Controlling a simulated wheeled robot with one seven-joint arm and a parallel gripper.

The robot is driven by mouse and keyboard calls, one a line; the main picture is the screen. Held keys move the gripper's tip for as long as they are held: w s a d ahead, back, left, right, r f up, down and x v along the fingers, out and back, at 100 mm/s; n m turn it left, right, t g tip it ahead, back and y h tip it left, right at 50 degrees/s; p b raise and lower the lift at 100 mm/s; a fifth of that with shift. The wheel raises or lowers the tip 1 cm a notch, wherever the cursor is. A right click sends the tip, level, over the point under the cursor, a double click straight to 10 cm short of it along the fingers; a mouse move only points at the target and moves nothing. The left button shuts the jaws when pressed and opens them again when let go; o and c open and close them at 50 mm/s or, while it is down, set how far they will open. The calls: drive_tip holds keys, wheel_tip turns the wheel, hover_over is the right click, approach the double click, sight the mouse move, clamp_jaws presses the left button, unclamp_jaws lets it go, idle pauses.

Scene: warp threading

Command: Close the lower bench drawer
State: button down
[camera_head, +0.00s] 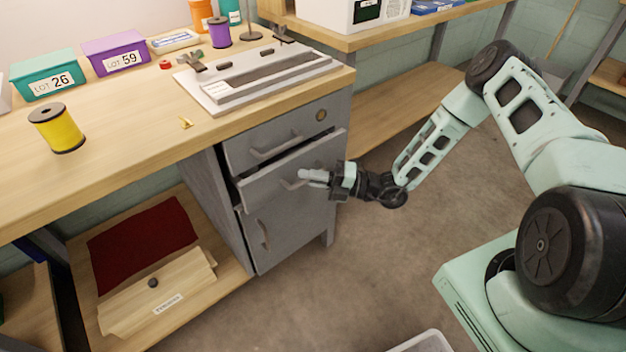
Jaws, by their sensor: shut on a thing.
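The lower bench drawer (272,184) is in the grey cabinet under the wooden bench. It stands a little open, its front sticking out past the cabinet face, with a dark gap along its top. My gripper (304,177) is at the drawer's handle (290,184), shut on it; the fingers hide part of the handle. The upper drawer (272,142) above it is closed, with a handle and a round lock. The cabinet door (275,228) below is closed.
The bench top (115,140) holds a yellow spool (57,129), a teal box (47,75), a purple box (116,52) and a grey fixture (255,75). A lower shelf (190,310) carries a red cloth (143,240). The floor (370,255) before the cabinet is mostly clear.

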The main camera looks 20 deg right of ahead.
drive_tip(key=shift+w+a, duration=0.2)
drive_tip(key=shift+w, duration=0.55)
drive_tip(key=shift+w+a, duration=0.2)
drive_tip(key=shift+w, duration=0.5)
drive_tip(key=c, duration=1.5)
unclamp_jaws()
drive_tip(key=shift+w, duration=0.1)
drive_tip(key=v, duration=1.7)
drive_tip(key=shift+s+d+p, duration=0.2)
drive_tip(key=shift+s+p, duration=0.05)
drive_tip(key=shift+p, duration=0.05)
